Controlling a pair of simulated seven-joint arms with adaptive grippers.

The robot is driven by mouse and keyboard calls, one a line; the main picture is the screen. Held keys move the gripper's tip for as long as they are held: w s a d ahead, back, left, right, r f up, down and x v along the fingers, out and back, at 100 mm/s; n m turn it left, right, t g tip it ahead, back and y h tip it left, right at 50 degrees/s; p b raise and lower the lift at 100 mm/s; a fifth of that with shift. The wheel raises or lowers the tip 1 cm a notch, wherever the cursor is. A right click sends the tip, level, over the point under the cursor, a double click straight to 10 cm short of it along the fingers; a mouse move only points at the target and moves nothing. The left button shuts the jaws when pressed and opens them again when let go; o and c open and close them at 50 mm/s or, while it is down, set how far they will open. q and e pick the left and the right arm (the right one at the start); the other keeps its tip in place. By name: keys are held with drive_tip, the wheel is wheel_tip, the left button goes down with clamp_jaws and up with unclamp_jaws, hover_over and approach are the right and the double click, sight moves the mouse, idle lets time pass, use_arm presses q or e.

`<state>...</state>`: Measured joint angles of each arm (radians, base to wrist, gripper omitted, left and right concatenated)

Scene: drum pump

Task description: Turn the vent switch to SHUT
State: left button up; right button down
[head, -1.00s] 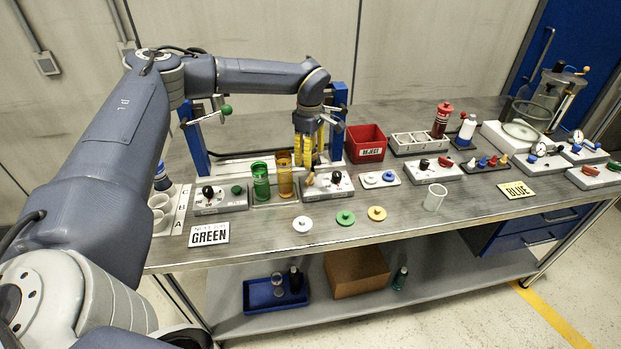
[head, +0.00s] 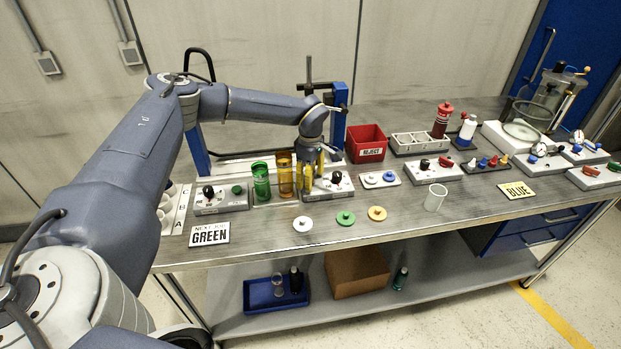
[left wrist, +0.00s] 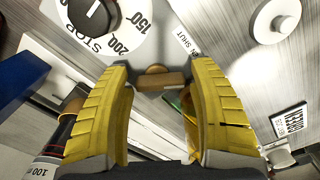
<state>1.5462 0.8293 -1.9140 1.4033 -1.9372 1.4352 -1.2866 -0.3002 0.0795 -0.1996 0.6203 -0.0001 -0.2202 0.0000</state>
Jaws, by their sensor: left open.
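The vent switch appears as a tan lever (left wrist: 160,80) in the left wrist view, beside a partly hidden label that reads SHUT. It sits on a grey control box (head: 343,188) that also carries a black knob (head: 336,178) with a dial; the knob shows in the wrist view too (left wrist: 90,14). My left gripper (head: 312,190) has yellow fingers and is lowered over the left part of this box. Its fingers are open, with the lever between them and gaps on both sides. In the head view the gripper hides the lever. My right gripper is not in view.
A green glass (head: 261,183) and an amber glass (head: 285,176) stand close left of my gripper. White, green (head: 345,218) and yellow discs lie in front. A red bin (head: 366,145) stands behind right.

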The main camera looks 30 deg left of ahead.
use_arm(q)
drive_tip(key=shift+c, duration=0.4)
clamp_jaws()
